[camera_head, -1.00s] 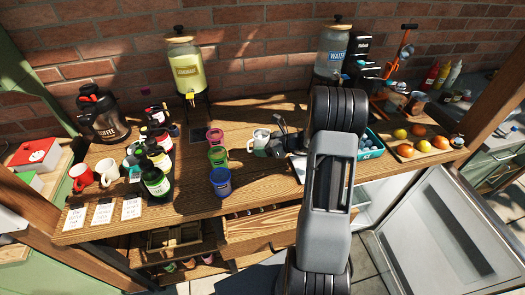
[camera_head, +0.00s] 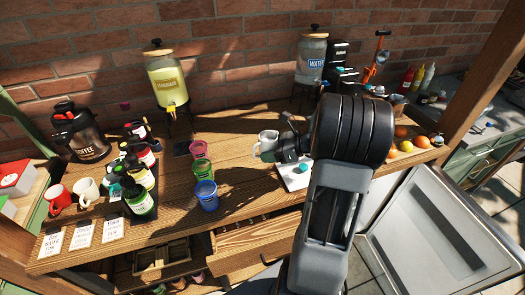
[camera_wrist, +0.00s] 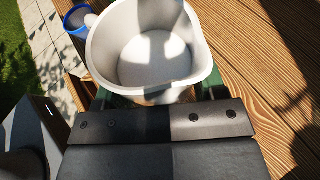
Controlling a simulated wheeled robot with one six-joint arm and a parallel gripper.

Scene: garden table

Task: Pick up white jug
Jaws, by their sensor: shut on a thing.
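The white jug (camera_head: 267,143) is at the middle of the wooden table, right of the coloured cups. Its open mouth faces up and it looks empty in the wrist view (camera_wrist: 150,55). My gripper (camera_head: 282,146) reaches it from the right and is shut on its side. In the wrist view my gripper (camera_wrist: 160,97) has its green-edged fingers at the jug's near wall, with the tips hidden. The jug seems a little above the tabletop, but its base is hidden.
Pink (camera_head: 199,149), green (camera_head: 203,170) and blue (camera_head: 206,195) cups stand left of the jug. Dark bottles (camera_head: 140,200) and mugs (camera_head: 87,190) are farther left. A lemonade dispenser (camera_head: 166,80) and a water dispenser (camera_head: 312,62) stand behind. Bare tabletop (camera_head: 235,150) lies between cups and jug.

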